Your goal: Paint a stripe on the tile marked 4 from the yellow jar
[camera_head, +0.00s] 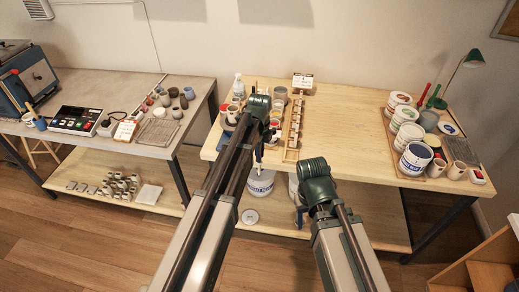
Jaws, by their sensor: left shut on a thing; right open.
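My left gripper (259,146) is over the front edge of the middle wooden table. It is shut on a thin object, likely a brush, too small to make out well. My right gripper (301,217) is open and empty, lower and in front of the table edge. A wooden rack of small pale tiles (294,130) runs front to back on the table, just right of the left gripper. The number on each tile is too small to read. Small jars (275,124) with some red tops stand between gripper and rack. I cannot make out a yellow jar; my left arm hides part of this area.
Large paint tubs (415,158), cups and a green lamp (473,57) stand at the table's right end. The tabletop (345,130) between rack and tubs is clear. A grey table with pots stands left. A white bucket (261,183) is on the lower shelf.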

